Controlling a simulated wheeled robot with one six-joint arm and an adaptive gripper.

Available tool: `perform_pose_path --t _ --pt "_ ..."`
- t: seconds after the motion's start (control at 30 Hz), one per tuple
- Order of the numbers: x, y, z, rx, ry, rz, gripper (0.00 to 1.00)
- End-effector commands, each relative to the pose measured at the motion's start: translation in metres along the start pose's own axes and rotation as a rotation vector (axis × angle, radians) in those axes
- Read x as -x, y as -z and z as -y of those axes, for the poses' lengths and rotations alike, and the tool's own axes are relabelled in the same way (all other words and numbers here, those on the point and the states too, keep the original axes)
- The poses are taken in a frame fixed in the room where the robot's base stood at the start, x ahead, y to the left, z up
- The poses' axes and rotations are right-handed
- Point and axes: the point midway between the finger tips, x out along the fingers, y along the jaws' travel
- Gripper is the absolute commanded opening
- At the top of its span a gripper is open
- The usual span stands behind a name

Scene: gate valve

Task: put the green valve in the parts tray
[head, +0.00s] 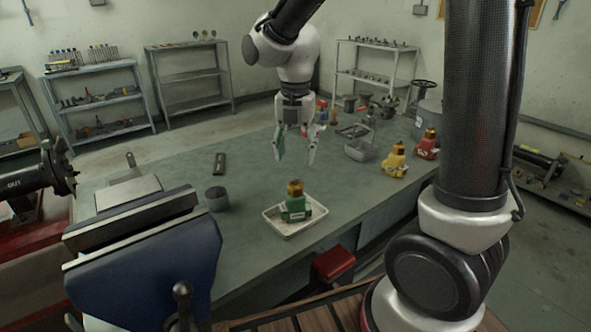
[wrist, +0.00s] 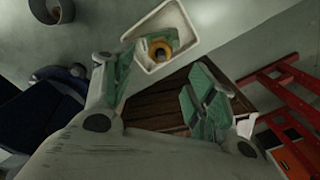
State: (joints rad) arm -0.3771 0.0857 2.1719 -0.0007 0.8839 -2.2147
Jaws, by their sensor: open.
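The green valve (head: 295,207) with its brass-coloured top sits upright in the white parts tray (head: 274,221) near the front edge of the bench. My gripper (head: 296,154) is open and empty, pointing down above the bench, behind and higher than the tray. In the wrist view its two fingers (wrist: 158,100) are spread apart, with nothing between them.
A yellow valve (head: 394,163) and a red valve (head: 426,147) stand to the right. A wire basket (head: 358,148) is behind them to the left. A blue vise (head: 150,265) fills the front left, with a grey cup (head: 217,198) beside it. The bench between cup and basket is mostly clear.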

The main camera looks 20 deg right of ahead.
Motion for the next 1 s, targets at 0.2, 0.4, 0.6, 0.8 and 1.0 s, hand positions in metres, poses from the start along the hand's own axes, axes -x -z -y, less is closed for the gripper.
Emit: perform_pose_path --t 0.2,0.4,0.6,0.8,1.0 --pt "0.025 0.000 0.000 0.000 0.000 0.000 0.57" --pt "0.033 0.000 0.007 -0.064 -0.009 0.006 0.57" --pt "0.067 0.008 0.067 -0.639 -0.094 0.042 0.57" --pt "0.095 0.037 0.150 -1.518 -0.253 0.027 0.57" --pt "0.099 0.069 0.205 -2.219 -0.407 -0.062 0.57"
